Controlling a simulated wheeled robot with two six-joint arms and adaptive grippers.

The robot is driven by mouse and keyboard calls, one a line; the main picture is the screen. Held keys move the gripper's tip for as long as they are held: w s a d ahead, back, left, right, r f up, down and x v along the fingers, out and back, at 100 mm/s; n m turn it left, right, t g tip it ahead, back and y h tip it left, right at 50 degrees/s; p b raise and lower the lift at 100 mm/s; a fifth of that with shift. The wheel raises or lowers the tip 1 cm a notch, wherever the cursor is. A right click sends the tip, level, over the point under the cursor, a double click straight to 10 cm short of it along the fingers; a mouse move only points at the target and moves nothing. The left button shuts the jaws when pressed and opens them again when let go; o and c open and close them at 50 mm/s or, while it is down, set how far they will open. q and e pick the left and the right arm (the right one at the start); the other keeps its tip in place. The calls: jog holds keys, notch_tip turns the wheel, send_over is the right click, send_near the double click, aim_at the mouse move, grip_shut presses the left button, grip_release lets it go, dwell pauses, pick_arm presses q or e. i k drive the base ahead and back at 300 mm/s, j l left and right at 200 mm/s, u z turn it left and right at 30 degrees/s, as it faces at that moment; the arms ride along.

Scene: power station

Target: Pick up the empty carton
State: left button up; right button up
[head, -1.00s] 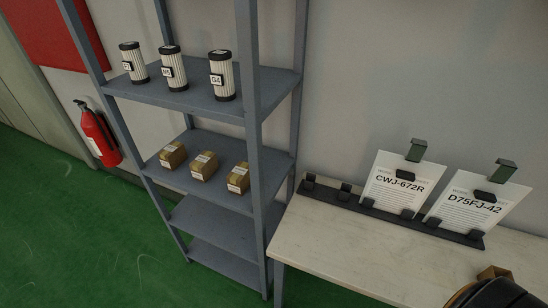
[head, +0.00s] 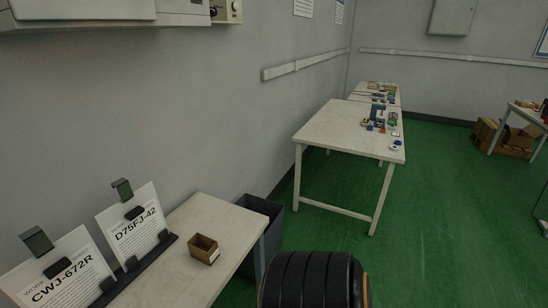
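A small brown carton (head: 203,249) with an open top stands upright on the near end of a pale table (head: 213,217). A small white label shows on its side, and I see nothing inside it. It stands to the right of two clipped work sheets. Neither of my grippers is in view.
The sheets CWJ-672R (head: 57,276) and D75FJ-42 (head: 137,232) stand in a black holder on the same table. A dark grey bin (head: 262,212) stands beyond the table's end. Another pale table (head: 340,128) carries small items. Green floor (head: 432,200) is open at right.

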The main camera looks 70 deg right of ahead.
aim_at(202, 248)
jog(key=z, duration=1.6)
